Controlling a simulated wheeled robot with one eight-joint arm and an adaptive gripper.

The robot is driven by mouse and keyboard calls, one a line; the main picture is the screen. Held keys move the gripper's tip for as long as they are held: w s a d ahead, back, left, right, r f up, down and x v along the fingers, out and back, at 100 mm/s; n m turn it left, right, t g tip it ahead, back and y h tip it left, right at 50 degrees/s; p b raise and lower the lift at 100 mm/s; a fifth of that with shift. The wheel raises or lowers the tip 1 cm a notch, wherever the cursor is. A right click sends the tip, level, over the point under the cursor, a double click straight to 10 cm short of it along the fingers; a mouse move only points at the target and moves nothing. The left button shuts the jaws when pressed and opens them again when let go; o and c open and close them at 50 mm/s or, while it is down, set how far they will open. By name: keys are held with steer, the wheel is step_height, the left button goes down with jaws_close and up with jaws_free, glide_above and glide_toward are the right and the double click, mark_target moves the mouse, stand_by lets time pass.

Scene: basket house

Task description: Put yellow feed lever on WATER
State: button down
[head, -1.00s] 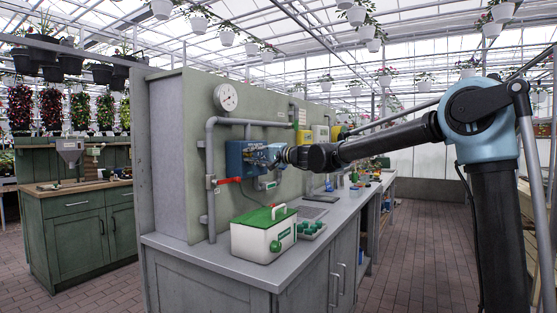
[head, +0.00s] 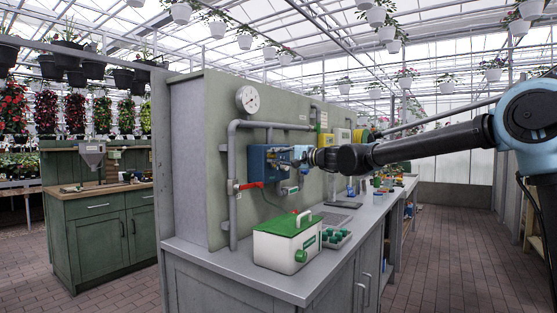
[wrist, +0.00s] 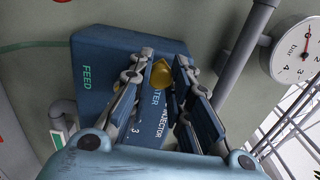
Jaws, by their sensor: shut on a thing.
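The yellow feed lever (wrist: 161,74) sits on a blue control box (wrist: 98,62), which also shows on the wall panel in the head view (head: 257,160). The box carries the labels FEED, INJECTOR and, partly hidden, what reads as WATER. My gripper (wrist: 164,68) is shut on the yellow lever, with one finger on each side of it. In the head view my gripper (head: 299,155) is at the front of the box and hides the lever. Which label the lever points to, I cannot tell.
A pressure gauge (head: 248,99) hangs above.

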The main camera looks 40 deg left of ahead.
steer(key=c, duration=1.5)
jaws_free()
steer(key=shift+w+d, duration=0.15)
steer(key=shift+w, duration=0.05)
steer(key=shift+o, duration=0.3)
steer(key=shift+s, duration=0.1)
steer(key=d, duration=1.2)
steer(key=shift+f, duration=0.1)
